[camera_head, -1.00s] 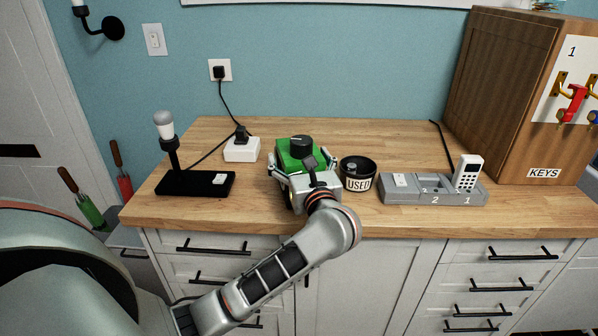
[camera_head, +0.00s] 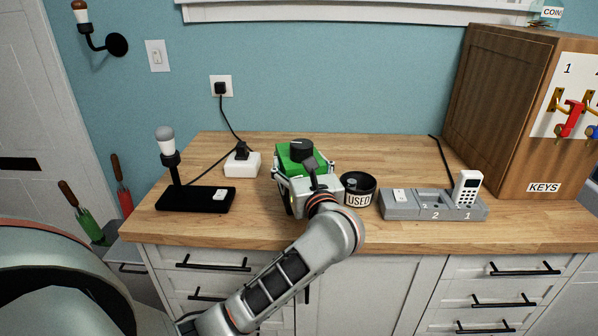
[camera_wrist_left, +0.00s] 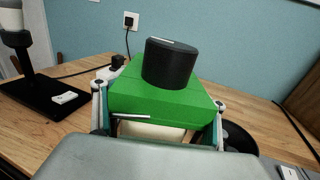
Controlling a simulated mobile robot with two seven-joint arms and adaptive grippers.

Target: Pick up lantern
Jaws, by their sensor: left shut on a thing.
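The lantern (camera_head: 290,157) has a green body and a black round top; I take this green object to be the lantern. It also shows in the left wrist view (camera_wrist_left: 160,103), with a pale part below the green. My left gripper (camera_head: 305,172) is shut on it, with one finger on each side of the green body. The lantern seems to be a little above the wooden counter; its underside is hidden. My right gripper is in neither view.
A black cup marked USED (camera_head: 359,190) stands close on the right. A grey tray (camera_head: 400,208) holds a white keypad device. A lamp on a black base (camera_head: 190,199) and a white power box (camera_head: 242,165) are left. A wooden key cabinet (camera_head: 503,100) stands right.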

